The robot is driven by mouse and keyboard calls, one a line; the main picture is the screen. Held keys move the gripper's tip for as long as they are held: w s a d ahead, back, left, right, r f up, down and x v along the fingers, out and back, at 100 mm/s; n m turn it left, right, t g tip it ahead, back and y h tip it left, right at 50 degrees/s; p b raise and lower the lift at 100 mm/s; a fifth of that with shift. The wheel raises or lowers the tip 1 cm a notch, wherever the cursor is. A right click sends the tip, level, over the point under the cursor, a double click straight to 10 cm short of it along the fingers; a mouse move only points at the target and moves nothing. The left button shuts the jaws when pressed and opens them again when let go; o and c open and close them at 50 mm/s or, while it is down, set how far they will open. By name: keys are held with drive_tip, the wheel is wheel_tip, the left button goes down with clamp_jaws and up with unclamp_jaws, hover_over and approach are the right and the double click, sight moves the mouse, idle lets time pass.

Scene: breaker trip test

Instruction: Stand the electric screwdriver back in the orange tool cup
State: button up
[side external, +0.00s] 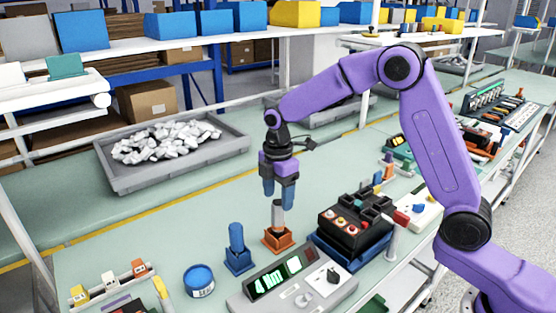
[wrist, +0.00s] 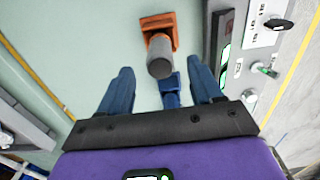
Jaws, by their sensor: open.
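The orange tool cup (side external: 278,240) stands on the green bench, left of the black box; it also shows at the top of the wrist view (wrist: 158,22). A grey cylindrical tool, seemingly the electric screwdriver (side external: 277,216), stands roughly upright in the cup. Its grey end shows large in the wrist view (wrist: 160,58). My gripper (side external: 278,199) points down just above the tool. Its blue fingers are spread apart with nothing held between them, and they also show in the wrist view (wrist: 158,66). The tool's lower end is hidden inside the cup.
A blue cup with a blue tool (side external: 237,240) stands close to the left. A test unit with a green display (side external: 290,285) lies in front, and a black box with buttons (side external: 350,222) stands right. A blue round tin (side external: 199,281) is front left. Bench behind the cup is clear.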

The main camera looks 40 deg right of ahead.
wheel_tip(320, 180, up, 10)
drive_tip(key=shift+r, duration=0.2)
idle(0.3)
drive_tip(key=s+d+f+m, duration=0.1)
drive_tip(key=s+d+f, duration=0.1)
drive_tip(key=s, duration=0.9)
drive_tip(key=s+d+f+m, duration=0.2)
drive_tip(key=s, duration=1)
drive_tip(key=s+d+f+m, duration=0.2)
drive_tip(key=s, duration=0.9)
drive_tip(key=shift+s, duration=0.3)
drive_tip(key=shift+d, duration=0.1)
